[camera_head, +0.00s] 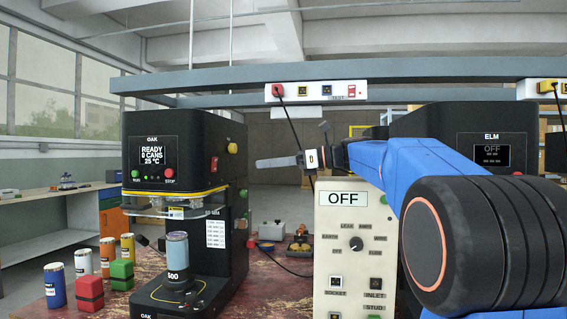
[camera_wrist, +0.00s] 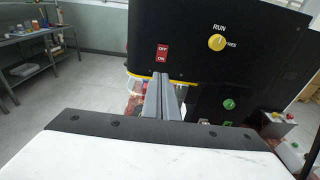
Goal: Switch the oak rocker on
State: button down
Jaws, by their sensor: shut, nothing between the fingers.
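The oak machine (camera_head: 176,155) is a black seamer labelled OAK at the left of the head view. Its lit screen (camera_head: 152,155) reads READY, 0 CANS, 25 °C. The oak rocker (camera_head: 214,167) is a small red switch on its right side. In the wrist view the rocker (camera_wrist: 162,53) has OFF marked above ON; which half is pressed I cannot tell. My gripper (camera_head: 259,163) is shut and empty, pointing left at that side with a visible gap in the head view. In the wrist view its fingertips (camera_wrist: 159,77) show just below the rocker.
A yellow RUN/FREE knob (camera_wrist: 217,42) and a green button (camera_wrist: 229,104) are on the same side panel. A pale test box (camera_head: 345,280) showing OFF stands below my arm. The ELM machine (camera_head: 490,190), its screen reading OFF, is at right. Cans (camera_head: 83,263) stand front left.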

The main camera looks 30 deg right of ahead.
jog(key=shift+v, duration=2.35)
